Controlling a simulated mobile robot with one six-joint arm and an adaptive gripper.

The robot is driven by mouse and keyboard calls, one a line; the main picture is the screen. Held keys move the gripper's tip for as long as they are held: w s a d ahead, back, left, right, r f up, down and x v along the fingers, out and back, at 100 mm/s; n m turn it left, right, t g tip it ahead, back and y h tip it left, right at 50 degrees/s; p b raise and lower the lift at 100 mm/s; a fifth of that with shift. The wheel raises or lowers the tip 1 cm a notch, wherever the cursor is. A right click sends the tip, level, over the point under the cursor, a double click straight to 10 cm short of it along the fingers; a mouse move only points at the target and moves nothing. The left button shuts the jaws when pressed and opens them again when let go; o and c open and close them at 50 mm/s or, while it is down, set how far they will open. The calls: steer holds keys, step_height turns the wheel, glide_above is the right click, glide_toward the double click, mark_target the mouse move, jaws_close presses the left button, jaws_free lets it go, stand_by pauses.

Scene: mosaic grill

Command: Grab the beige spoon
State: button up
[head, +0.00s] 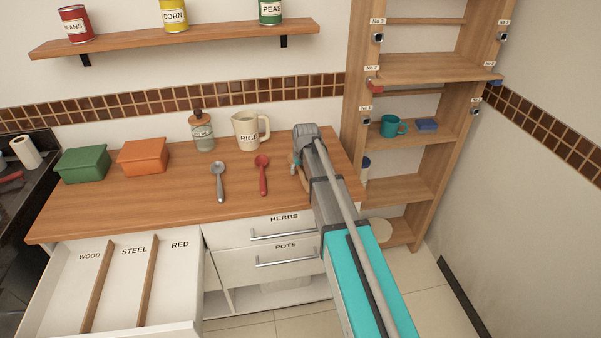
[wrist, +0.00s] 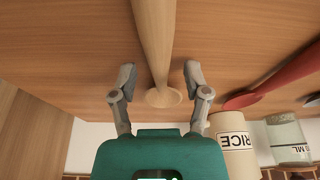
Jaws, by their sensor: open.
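The beige spoon (wrist: 155,40) lies on the wooden counter in the wrist view, its round end (wrist: 163,97) towards my gripper's body. My gripper (wrist: 160,76) is open, with one finger on each side of the spoon and a gap to both. In the head view my arm hides most of the spoon and gripper; only a bit of the teal gripper (head: 296,164) shows at the counter's right end. I cannot tell the exact height of the fingertips above the counter.
A red spoon (head: 262,174) and a steel spoon (head: 218,181) lie left of my arm. A rice jug (head: 248,131) and glass jar (head: 202,133) stand behind. An open drawer (head: 182,290) has WOOD, STEEL and RED compartments. A shelf unit (head: 355,95) stands at right.

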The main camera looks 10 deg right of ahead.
steer(key=shift+c, duration=0.2)
jaws_close()
steer(key=shift+r, duration=0.25)
step_height(320, 180, up, 2)
steer(key=p, duration=0.2)
steer(key=shift+r+p, duration=0.1)
steer(key=shift+p, duration=0.25)
steer(key=s+a+r+p, duration=0.2)
steer(key=s+r+p, duration=0.8)
steer(key=s, duration=0.3)
steer(key=shift+s+a+r, duration=0.2)
steer(key=shift+s+a, duration=0.2)
